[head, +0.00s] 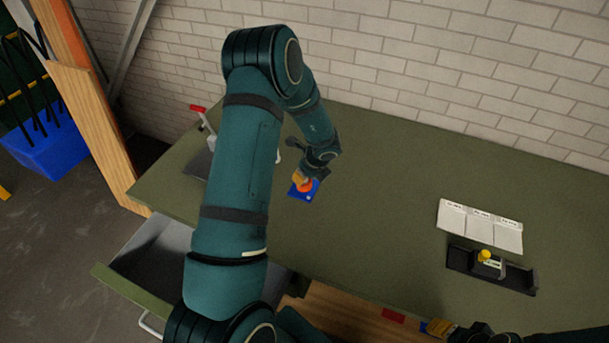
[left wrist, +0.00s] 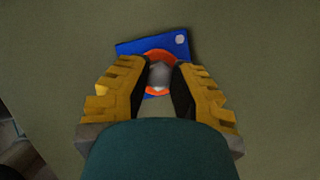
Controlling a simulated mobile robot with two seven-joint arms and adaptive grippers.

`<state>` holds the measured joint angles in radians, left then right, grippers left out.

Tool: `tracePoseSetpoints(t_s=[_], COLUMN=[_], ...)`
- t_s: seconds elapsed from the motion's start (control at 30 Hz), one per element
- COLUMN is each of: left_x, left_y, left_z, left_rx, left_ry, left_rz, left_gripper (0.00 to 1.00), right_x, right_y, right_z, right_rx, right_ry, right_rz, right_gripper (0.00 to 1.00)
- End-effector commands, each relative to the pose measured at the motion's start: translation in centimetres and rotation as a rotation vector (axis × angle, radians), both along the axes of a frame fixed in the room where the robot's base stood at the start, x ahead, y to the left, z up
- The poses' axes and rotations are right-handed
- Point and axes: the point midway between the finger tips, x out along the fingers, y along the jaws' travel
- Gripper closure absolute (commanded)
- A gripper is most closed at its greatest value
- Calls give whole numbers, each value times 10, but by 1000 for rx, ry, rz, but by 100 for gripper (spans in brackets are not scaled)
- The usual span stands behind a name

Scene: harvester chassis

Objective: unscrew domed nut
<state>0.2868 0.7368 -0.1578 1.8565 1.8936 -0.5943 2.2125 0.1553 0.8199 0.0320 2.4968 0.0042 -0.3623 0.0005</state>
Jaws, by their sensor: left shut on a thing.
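A blue plate (head: 309,196) lies on the green bench top, with an orange ring (head: 305,186) on it. In the left wrist view the blue plate (left wrist: 182,41) and orange ring (left wrist: 158,55) surround a grey domed nut (left wrist: 160,74). My left gripper (left wrist: 161,82) is shut on the domed nut, with a yellow-backed finger on each side. In the head view my left gripper (head: 303,178) points down over the plate, and the nut is hidden there. My right gripper (head: 438,327) shows partly at the bottom edge; its jaw opening is unclear.
A black holder (head: 515,280) with a yellow-topped part (head: 486,256) stands at the right, before a white folded sheet (head: 480,227). A red-handled tool (head: 198,109) stands at the left. An open drawer (head: 160,255) juts out front left. The bench middle is clear.

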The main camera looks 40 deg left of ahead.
Motion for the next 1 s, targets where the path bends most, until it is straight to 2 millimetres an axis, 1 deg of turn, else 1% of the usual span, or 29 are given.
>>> tracePoseSetpoints(t_s=[0.07,0.2,0.33,0.4,0.6,0.63,0.9,0.97,1.0], left_x=[0,0,-1,-1,-1,-1,-1,-1,-1], left_y=[2,2,2,2,2,2,1,1,1], left_z=[0,0,0,0,0,0,0,0,0], left_rx=[3,3,4,3,3,3,2,2,2], left_ry=[1,1,1,2,2,2,1,2,1], left_rz=[52,262,416,447,449,449,444,420,377], left_gripper=[100,100,100,100,100,65,65,65,65], right_x=[0,0,0,0,0,0,0,0,0], right_y=[0,0,0,0,0,0,0,0,0], right_z=[0,0,1,1,1,1,1,0,-1], right_rx=[0,0,0,0,0,0,0,0,0], right_ry=[0,0,0,0,0,0,0,0,0], right_rz=[0,0,0,0,0,0,0,0,0], right_gripper=[53,53,53,53,53,53,53,53,53])
